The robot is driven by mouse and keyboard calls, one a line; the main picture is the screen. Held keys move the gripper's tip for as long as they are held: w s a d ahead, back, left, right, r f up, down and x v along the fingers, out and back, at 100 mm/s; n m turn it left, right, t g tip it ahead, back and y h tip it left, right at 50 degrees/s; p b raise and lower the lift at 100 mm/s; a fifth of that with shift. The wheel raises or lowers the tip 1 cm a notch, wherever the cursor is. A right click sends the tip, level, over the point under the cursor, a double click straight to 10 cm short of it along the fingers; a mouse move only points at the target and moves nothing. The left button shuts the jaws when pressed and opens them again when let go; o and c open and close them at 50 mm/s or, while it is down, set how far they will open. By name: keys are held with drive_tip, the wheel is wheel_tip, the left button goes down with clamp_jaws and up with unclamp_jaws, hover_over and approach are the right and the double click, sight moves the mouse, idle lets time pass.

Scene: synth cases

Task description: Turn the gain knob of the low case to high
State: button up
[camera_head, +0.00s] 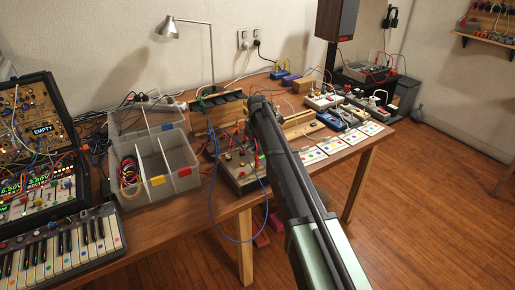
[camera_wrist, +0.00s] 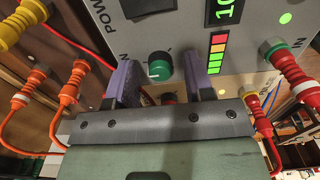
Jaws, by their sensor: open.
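In the wrist view, a pale grey case panel (camera_wrist: 125,35) fills the top. A dark knob with a green cap and white pointer (camera_wrist: 160,66) sits on it. My gripper (camera_wrist: 161,82) is open, with one purple-padded finger either side just below this knob; I cannot tell whether they touch it. No gain label is readable. In the head view, my arm reaches over a low grey case (camera_head: 238,178) at the table's front edge; the fingertips are hidden there.
Red-orange plugs with cables (camera_wrist: 77,80) crowd the left of the panel, and another red plug (camera_wrist: 293,73) stands at right. A coloured level bar (camera_wrist: 217,52) lies near the knob. Clear bins (camera_head: 150,165) and a keyboard (camera_head: 60,245) stand left of the low case.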

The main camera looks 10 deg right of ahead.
clamp_jaws()
